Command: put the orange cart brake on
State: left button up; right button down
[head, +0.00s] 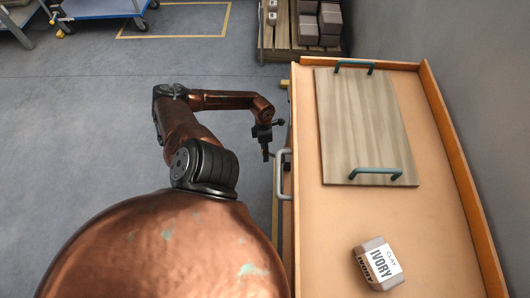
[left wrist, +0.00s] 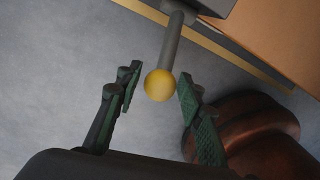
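The orange cart (head: 335,225) stands on the right of the head view; its side also shows at the top right of the left wrist view (left wrist: 280,30). The brake lever is a grey rod with a yellow ball knob (left wrist: 160,85), seen in the left wrist view. My left gripper (head: 265,148) is beside the cart's left side, close to its grey handle (head: 284,175). In the left wrist view its two fingers (left wrist: 158,80) are open, one on each side of the knob in the picture, with gaps visible. Contact does not show. The knob cannot be made out in the head view.
On the cart lie a wooden board (head: 365,125) with two green handles and an ivory clay pack (head: 379,264). A pallet (head: 280,40) with boxes stands behind the cart. A blue cart (head: 100,8) is at the far left. The floor left of my arm is clear.

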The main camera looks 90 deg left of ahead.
pick_arm(q)
grip_shut()
